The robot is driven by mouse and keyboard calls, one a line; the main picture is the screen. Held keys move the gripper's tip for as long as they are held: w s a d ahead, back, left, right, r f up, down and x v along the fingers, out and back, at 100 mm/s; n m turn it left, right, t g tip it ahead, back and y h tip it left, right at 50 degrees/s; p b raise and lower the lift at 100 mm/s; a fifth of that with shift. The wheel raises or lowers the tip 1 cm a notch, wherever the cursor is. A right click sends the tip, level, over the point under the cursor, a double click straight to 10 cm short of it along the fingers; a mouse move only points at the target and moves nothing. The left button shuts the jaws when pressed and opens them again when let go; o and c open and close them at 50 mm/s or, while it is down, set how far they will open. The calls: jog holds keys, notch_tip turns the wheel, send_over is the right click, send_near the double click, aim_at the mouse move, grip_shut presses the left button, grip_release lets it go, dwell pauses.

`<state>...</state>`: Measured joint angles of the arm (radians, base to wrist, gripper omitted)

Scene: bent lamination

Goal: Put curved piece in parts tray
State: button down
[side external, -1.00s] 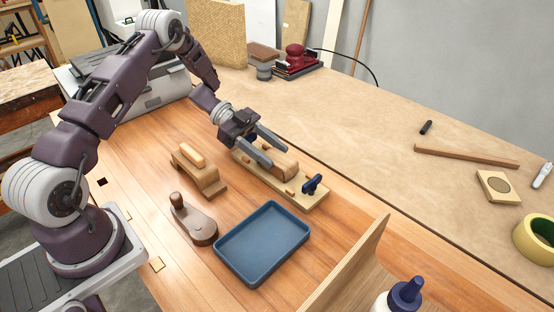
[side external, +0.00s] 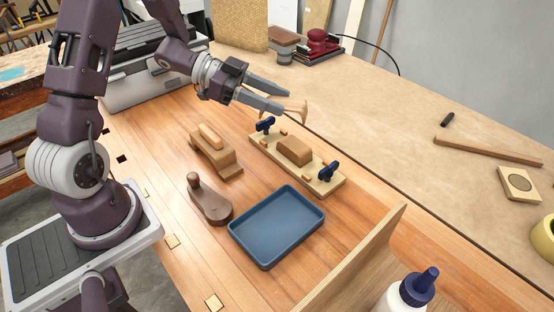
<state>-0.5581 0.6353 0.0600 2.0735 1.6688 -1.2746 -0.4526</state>
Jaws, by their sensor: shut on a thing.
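My gripper (side external: 286,102) is raised behind and above the clamping jig (side external: 317,186), its fingers pointing right. It is shut on a thin, light-wood curved piece (side external: 298,104), which arches between and past the fingertips, clear of the jig. The fingers hide part of the piece. The jig is a pale board with a rounded wooden form block (side external: 294,150), small wooden pegs and two dark blue clamps (side external: 327,172). The blue parts tray (side external: 277,226) stands empty on the bench, in front of the jig and lower in the picture.
A wooden plane-like tool (side external: 215,150) and a brown tool with a round knob (side external: 209,200) stand left of the tray and jig. An upright plywood panel (side external: 350,265) and a glue bottle (side external: 408,291) are at the front right. The bench between tray and jig is clear.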

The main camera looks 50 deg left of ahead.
jog(key=s+d+f+m+g+h, duration=0.2)
jog(key=s+d+m+g+h, duration=0.1)
jog(key=s+d+m+g, duration=0.4)
jog(key=m+g, duration=0.4)
jog(key=g, duration=0.2)
send_over(273, 217)
jog(key=f, duration=0.2)
jog(key=shift+m+y, duration=0.4)
jog(key=shift+y, duration=0.3)
notch_tip(273, 217, down, 10)
jog(key=shift+d+f, duration=0.1)
jog(key=c, duration=0.8)
grip_release()
jog(key=shift+c, duration=0.2)
jog(key=shift+o, duration=0.5)
